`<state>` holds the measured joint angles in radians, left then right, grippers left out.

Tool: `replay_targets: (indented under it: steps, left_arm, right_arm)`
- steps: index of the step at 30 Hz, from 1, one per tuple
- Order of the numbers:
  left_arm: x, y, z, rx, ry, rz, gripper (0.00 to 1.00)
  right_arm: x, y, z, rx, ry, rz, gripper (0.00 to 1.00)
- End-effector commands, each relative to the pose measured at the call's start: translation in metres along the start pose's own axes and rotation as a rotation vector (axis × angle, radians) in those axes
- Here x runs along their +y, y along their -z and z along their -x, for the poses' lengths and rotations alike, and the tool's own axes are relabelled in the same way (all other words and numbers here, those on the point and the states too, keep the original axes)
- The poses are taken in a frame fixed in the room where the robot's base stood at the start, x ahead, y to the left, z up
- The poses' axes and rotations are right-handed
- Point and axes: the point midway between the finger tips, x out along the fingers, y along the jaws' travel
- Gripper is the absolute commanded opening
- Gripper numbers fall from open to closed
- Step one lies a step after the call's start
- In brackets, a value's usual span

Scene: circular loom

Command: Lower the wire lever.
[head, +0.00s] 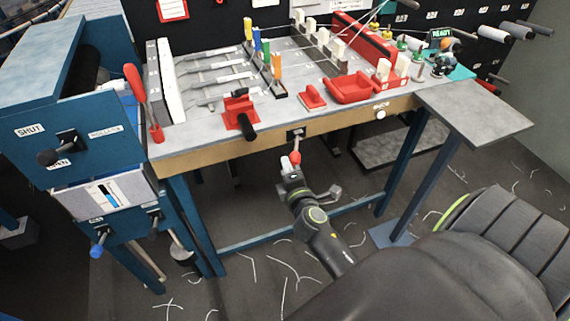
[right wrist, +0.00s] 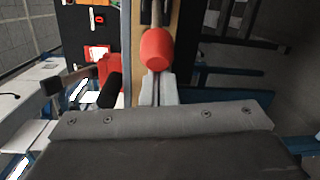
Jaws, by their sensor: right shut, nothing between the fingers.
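A small lever with a red rounded knob (head: 295,157) hangs from a dark bracket on the front edge of the bench; I take it to be the wire lever, though I can read no label on it. In the right wrist view its red knob (right wrist: 156,49) is large and close. My right gripper (head: 290,172) is just below the knob. Its fingers (right wrist: 158,90) are together and empty, with their tips at the knob's lower end; I cannot tell whether they touch it. My left gripper is not in view.
The bench (head: 205,142) carries a red clamp with a black handle (head: 240,117), a red tray (head: 350,88) and a tall red lever (head: 136,84) at left. A blue cabinet (head: 95,130) stands left. Blue legs and a crossbar (head: 350,207) frame the space under the bench.

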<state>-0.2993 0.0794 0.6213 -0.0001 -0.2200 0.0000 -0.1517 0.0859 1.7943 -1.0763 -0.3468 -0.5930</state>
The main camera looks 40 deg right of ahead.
Motion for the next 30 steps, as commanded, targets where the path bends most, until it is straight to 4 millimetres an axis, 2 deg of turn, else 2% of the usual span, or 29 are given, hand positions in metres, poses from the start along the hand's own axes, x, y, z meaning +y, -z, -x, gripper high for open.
replay_targets:
  steps: [9, 14, 20, 30]
  left_arm:
    - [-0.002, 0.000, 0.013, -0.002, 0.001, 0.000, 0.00]
    - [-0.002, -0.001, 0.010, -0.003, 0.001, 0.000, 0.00]
    - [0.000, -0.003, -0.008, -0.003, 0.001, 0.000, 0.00]
    - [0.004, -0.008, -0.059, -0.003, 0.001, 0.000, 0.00]
  right_arm:
    - [-0.003, -0.022, 0.009, 0.168, -0.029, 0.023, 0.00]
    - [-0.009, -0.038, 0.014, 0.309, -0.056, 0.032, 0.00]
    - [-0.017, -0.057, 0.016, 0.471, -0.087, 0.043, 0.00]
    - [-0.025, -0.086, 0.012, 0.725, -0.132, 0.057, 0.00]
